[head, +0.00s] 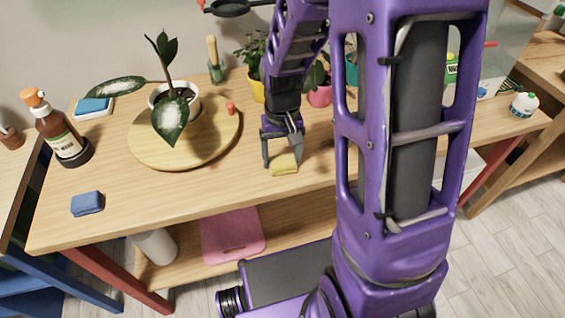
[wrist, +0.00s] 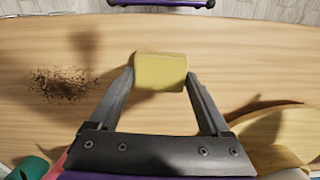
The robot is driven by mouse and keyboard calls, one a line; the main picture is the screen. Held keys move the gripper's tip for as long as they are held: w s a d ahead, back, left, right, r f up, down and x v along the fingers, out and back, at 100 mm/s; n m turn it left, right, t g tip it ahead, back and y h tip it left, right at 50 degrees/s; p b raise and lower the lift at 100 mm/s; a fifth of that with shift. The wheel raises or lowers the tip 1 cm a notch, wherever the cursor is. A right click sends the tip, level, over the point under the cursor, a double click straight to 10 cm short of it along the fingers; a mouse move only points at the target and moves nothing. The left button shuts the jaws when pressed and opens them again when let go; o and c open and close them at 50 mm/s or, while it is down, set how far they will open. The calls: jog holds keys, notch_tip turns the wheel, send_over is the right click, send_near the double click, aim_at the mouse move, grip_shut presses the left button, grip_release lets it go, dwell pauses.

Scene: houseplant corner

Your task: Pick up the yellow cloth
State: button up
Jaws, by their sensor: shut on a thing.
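The yellow cloth (head: 284,164) is a small folded block near the front of the wooden table in the head view. In the wrist view the yellow cloth (wrist: 160,72) sits between the tips of both fingers. My gripper (head: 283,157) is shut on it, with a finger at each side, and points down at the table. In the wrist view my gripper (wrist: 161,82) hides little of the cloth. I cannot tell whether the cloth touches the table or is just above it.
A round wooden board (head: 150,150) with a potted plant (head: 172,100) stands to the left. A blue cloth (head: 87,203) lies at the front left, near a brown bottle (head: 58,130). Spilled soil (wrist: 62,84) lies on the table beside the cloth. Several pots stand behind.

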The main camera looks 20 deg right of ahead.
aim_at(282, 159)
notch_tip(282, 159, up, 10)
jog(key=shift+p, duration=0.8)
